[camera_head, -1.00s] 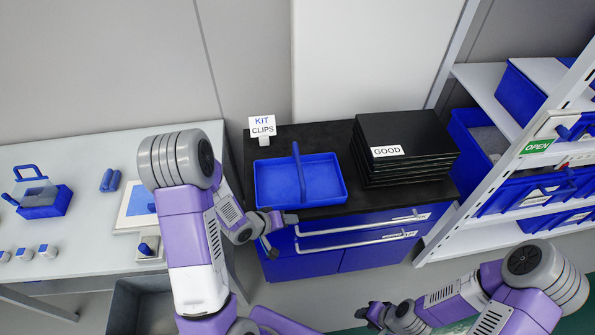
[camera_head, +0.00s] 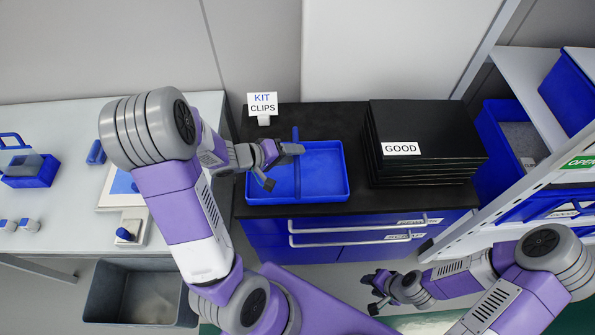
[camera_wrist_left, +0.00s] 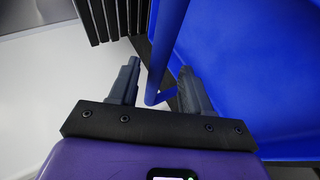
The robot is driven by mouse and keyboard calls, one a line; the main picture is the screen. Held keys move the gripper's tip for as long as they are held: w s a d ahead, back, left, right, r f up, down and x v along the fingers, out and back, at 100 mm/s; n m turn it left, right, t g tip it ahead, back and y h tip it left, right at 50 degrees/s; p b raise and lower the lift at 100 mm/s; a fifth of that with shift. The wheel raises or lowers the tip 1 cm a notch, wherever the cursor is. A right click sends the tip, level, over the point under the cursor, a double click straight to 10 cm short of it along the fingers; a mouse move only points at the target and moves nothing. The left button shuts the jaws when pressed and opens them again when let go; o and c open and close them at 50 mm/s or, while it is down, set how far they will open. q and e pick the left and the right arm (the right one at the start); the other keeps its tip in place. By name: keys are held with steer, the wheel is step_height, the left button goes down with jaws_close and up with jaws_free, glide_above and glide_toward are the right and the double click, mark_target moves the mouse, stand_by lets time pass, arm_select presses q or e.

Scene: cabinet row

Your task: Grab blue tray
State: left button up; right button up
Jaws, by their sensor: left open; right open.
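The blue tray (camera_head: 325,172) lies flat on the black top of the blue cabinet, with an upright handle (camera_head: 296,182) across its middle. My left gripper (camera_head: 282,166) is open over the left part of the tray, at the handle. In the left wrist view the handle (camera_wrist_left: 168,40) shows in the gap between the two open fingers (camera_wrist_left: 160,88), and the tray floor (camera_wrist_left: 250,70) fills the right side. I cannot tell whether a finger touches the handle. My right gripper (camera_head: 376,290) is open and empty in front of the cabinet, low at the right.
A stack of black trays (camera_head: 425,140) marked GOOD stands right of the blue tray. A KIT CLIPS sign (camera_head: 262,104) stands behind it. A white table (camera_head: 60,215) is at the left, a grey bin (camera_head: 140,295) below, and a shelf with blue bins (camera_head: 510,145) at the right.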

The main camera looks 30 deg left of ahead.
arm_select(q)
steer(key=b+x, duration=0.1)
steer(key=x, duration=0.3)
steer(key=shift+d+r, duration=0.1)
steer(key=shift+r, duration=0.05)
jaws_close()
steer(key=shift+r, duration=0.1)
